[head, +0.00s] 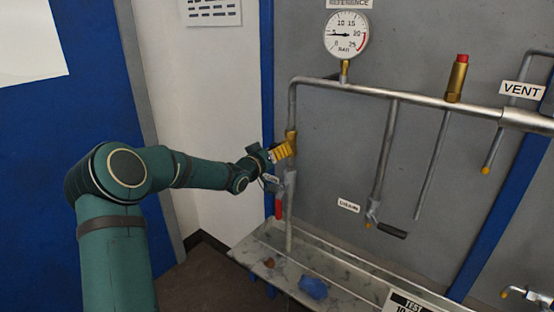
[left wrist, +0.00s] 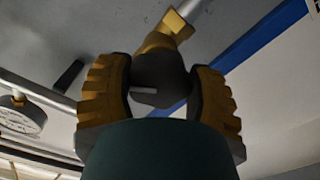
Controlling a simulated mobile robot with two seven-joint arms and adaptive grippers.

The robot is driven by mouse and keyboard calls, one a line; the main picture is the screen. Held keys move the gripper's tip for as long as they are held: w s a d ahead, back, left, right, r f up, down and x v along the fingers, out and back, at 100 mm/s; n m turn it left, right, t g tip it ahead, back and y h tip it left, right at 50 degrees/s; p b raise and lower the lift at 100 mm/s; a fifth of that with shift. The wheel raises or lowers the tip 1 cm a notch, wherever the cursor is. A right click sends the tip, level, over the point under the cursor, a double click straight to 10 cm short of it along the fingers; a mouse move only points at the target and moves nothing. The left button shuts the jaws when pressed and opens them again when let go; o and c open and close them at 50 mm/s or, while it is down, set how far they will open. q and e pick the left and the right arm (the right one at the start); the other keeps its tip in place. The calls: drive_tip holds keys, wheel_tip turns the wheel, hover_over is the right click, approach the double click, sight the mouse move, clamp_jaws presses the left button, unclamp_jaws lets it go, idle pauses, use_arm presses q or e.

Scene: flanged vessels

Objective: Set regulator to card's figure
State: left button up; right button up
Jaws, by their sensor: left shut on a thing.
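The brass regulator (head: 291,136) sits on the left vertical pipe. My left gripper (head: 284,150) is at it with yellow finger pads. In the left wrist view the pads stand on either side of the regulator's dark knob (left wrist: 158,72), shut on it. The reference gauge (head: 345,34) on top of the pipe has its needle near 5 bar, to the left. The test card (head: 405,302) at the bottom edge is cut off; "TEST" and the start of a "10" figure show. My right gripper is not in view.
A red-handled valve (head: 278,208) hangs just below the gripper. A black-handled drain valve (head: 390,230) and a brass relief fitting with a red cap (head: 457,78) are to the right. A blue cloth (head: 313,287) lies in the tray (head: 345,270) below.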

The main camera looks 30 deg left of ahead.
use_arm(q)
drive_tip(key=m+b, duration=0.3)
drive_tip(key=shift+f+m, duration=0.15)
drive_tip(key=shift+m, duration=0.25)
drive_tip(key=m+b, duration=0.3)
drive_tip(key=m, duration=0.2)
drive_tip(key=shift+b, duration=0.35)
drive_tip(key=shift+m, duration=0.3)
drive_tip(key=o, duration=1.2)
drive_tip(key=shift+s, duration=0.1)
drive_tip(key=s, duration=0.8)
drive_tip(key=s+a, duration=0.1)
drive_tip(key=s, duration=0.3)
